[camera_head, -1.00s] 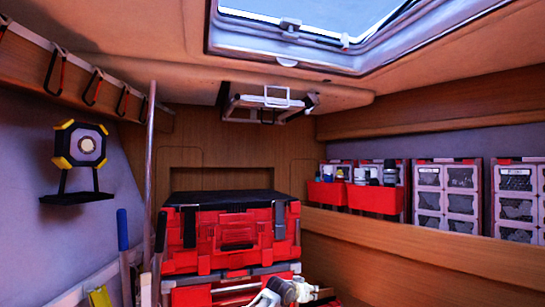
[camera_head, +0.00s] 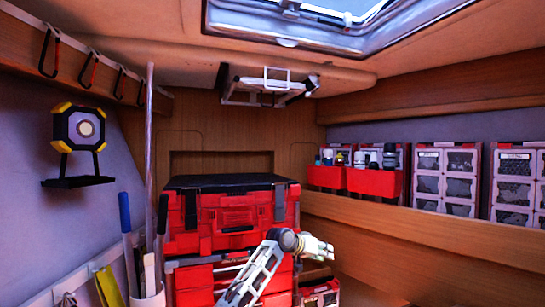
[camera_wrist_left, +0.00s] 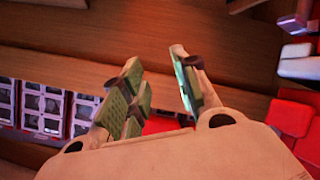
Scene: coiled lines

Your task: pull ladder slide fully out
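The ladder slide (camera_head: 266,92) is a white and dark frame under the ceiling at the back wall, with a pale handle bar (camera_head: 277,71) at its front. My left gripper (camera_head: 327,250) is in front of the red toolbox stack, well below the ladder slide and apart from it. In the left wrist view my left gripper (camera_wrist_left: 157,62) has its green-padded fingers spread, with nothing between them. The ladder slide cannot be made out in the left wrist view. My right gripper is out of view.
Red toolboxes (camera_head: 235,215) are stacked at the back. Red bins (camera_head: 374,182) and clear-fronted organisers (camera_head: 443,180) line the right shelf. A ceiling hatch (camera_head: 340,20) is overhead. Poles stand in a white holder (camera_head: 147,300) at left, below a work lamp (camera_head: 79,128). Space below the slide is free.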

